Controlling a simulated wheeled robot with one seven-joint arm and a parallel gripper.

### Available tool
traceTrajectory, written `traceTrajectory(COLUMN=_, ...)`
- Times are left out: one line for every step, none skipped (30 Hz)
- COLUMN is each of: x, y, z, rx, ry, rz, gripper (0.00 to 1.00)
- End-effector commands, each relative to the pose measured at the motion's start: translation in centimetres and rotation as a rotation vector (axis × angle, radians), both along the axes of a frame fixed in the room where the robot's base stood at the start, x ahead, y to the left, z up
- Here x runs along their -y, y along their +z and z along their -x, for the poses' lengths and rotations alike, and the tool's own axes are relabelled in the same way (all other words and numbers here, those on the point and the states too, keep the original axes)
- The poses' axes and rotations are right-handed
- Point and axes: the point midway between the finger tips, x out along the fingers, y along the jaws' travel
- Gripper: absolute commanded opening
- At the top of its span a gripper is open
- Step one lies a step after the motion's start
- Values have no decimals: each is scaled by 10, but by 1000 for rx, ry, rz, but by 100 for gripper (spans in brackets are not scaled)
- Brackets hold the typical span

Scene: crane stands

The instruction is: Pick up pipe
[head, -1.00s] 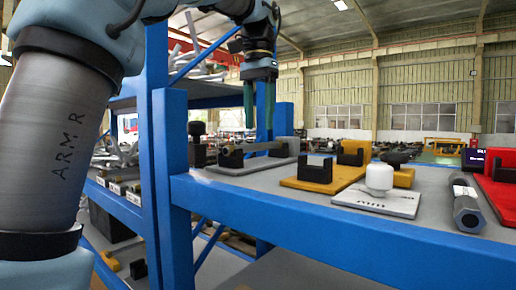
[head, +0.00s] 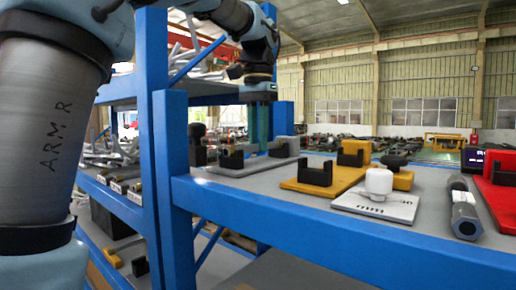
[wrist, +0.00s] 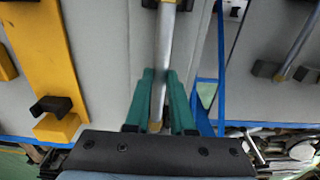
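A grey pipe (wrist: 163,50) lies on a grey stand plate (wrist: 190,40), in black cradles. In the head view the pipe (head: 258,149) is partly hidden by a black cradle and my fingers. My gripper (wrist: 160,75) has two green fingers pointing down, one on each side of the pipe in the wrist view. They look open, with narrow gaps beside the pipe. A yellowish band shows on the pipe near the palm. In the head view my gripper (head: 259,145) is at the pipe's stand, near the back of the shelf.
A yellow stand (head: 330,187) with black cradles is to the right, with a white-knobbed plate (head: 385,208) in front. A dark hexagonal-ended pipe (head: 463,205) and a red stand (head: 502,190) are farther right. A blue post (head: 175,185) stands left. Another pipe (wrist: 302,38) shows right in the wrist view.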

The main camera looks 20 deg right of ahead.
Motion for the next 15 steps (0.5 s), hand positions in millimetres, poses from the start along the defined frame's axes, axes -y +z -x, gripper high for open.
traceTrajectory(x=0, y=0, z=0, rx=0, ry=0, rz=0, gripper=15)
traceTrajectory(x=0, y=0, z=0, rx=0, ry=0, rz=0, gripper=12)
traceTrajectory(x=0, y=0, z=0, rx=0, ry=0, rz=0, gripper=7)
traceTrajectory(x=0, y=0, z=0, rx=0, ry=0, rz=0, gripper=4)
traceTrajectory(x=0, y=0, z=0, rx=0, ry=0, rz=0, gripper=1)
traceTrajectory(x=0, y=0, z=0, rx=0, ry=0, rz=0, gripper=0)
traceTrajectory(x=0, y=0, z=0, rx=0, ry=0, rz=0, gripper=0)
traceTrajectory(x=0, y=0, z=0, rx=0, ry=0, rz=0, gripper=0)
traceTrajectory(x=0, y=0, z=0, rx=0, ry=0, rz=0, gripper=0)
traceTrajectory(x=0, y=0, z=0, rx=0, ry=0, rz=0, gripper=0)
traceTrajectory(x=0, y=0, z=0, rx=0, ry=0, rz=0, gripper=0)
traceTrajectory(x=0, y=0, z=0, rx=0, ry=0, rz=0, gripper=0)
traceTrajectory(x=0, y=0, z=0, rx=0, ry=0, rz=0, gripper=0)
traceTrajectory(x=0, y=0, z=0, rx=0, ry=0, rz=0, gripper=0)
traceTrajectory(x=0, y=0, z=0, rx=0, ry=0, rz=0, gripper=0)
